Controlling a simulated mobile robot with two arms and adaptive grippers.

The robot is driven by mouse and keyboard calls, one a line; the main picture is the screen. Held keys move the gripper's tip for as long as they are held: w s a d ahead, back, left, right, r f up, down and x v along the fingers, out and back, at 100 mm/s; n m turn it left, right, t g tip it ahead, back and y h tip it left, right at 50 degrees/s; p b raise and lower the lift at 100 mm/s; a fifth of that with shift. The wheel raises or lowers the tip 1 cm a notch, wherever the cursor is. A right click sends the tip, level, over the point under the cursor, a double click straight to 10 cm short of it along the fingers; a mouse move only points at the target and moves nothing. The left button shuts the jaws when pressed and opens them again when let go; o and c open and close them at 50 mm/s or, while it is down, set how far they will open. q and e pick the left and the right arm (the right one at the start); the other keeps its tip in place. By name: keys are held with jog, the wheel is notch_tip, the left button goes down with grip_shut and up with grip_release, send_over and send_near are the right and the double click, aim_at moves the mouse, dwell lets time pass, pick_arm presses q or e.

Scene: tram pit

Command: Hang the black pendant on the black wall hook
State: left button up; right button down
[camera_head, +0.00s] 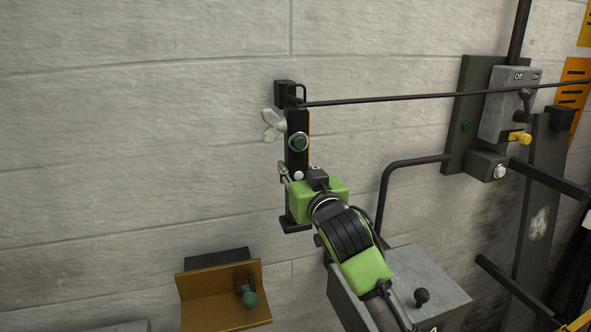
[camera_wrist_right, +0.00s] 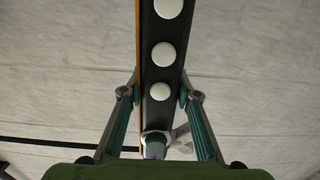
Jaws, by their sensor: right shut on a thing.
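The black pendant (camera_head: 297,155) is a long, narrow bar with an orange edge and a green knob near its top. It stands upright close to the wall. My right gripper (camera_head: 297,174) is shut on its lower half. In the right wrist view the pendant (camera_wrist_right: 162,72) shows round white buttons, with a finger on each side of it. The black wall hook (camera_head: 284,88) is a block on the wall, right at the pendant's top end. A thin black loop shows there; I cannot tell whether it is seated on the hook. My left gripper is not in view.
A thin black cable (camera_head: 400,98) runs right from the pendant's top. A grey switch box (camera_head: 507,103) stands on the wall at right. A grey box with a lever (camera_head: 425,280) is below right. A brown shelf (camera_head: 200,290) is below. The left wall is clear.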

jog(key=shift+f, duration=0.15)
jog(key=shift+f+b, duration=0.45)
jog(key=shift+f, duration=0.15)
